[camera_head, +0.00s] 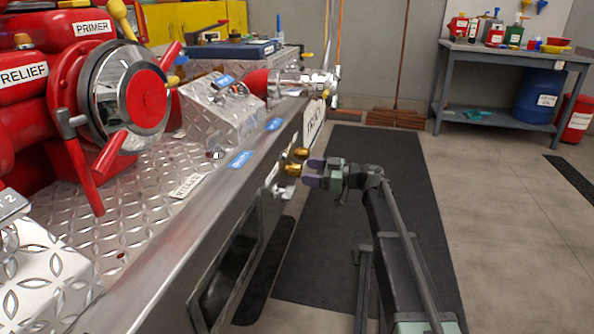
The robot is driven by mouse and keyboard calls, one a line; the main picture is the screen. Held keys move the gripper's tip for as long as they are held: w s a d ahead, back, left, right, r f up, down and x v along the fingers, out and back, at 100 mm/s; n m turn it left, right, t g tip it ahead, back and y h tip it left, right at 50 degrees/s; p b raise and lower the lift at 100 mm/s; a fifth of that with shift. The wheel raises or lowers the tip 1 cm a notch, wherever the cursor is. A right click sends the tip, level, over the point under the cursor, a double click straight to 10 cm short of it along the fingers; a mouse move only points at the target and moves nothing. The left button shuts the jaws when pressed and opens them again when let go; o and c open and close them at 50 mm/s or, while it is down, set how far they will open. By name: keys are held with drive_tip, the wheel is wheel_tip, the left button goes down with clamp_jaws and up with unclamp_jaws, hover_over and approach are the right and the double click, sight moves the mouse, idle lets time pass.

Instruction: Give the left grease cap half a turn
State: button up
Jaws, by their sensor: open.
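Two small brass caps stick out from the side of the metal bumper. The nearer one (292,170) is lower and further left in the picture, and I take it for the left grease cap. The other cap (301,153) is just beyond it. My gripper (306,172) points left at the bumper side, its two purple-grey fingers apart. It is at or just right of the nearer cap. I cannot tell whether the fingers reach around the cap or touch it.
The bumper's diamond-plate top carries a red pump with a large round steel cap (125,95). A silver fitting (281,190) sits just below the caps. A dark mat (345,255) lies on the floor under my arm. A workbench (500,55) stands at the back right.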

sight(297, 170)
drive_tip(key=a, duration=0.4)
drive_tip(key=shift+w+a, duration=0.25)
drive_tip(key=shift+w, duration=0.15)
drive_tip(key=c, duration=0.9)
drive_tip(key=shift+c, duration=0.2)
drive_tip(key=shift+m, duration=0.4)
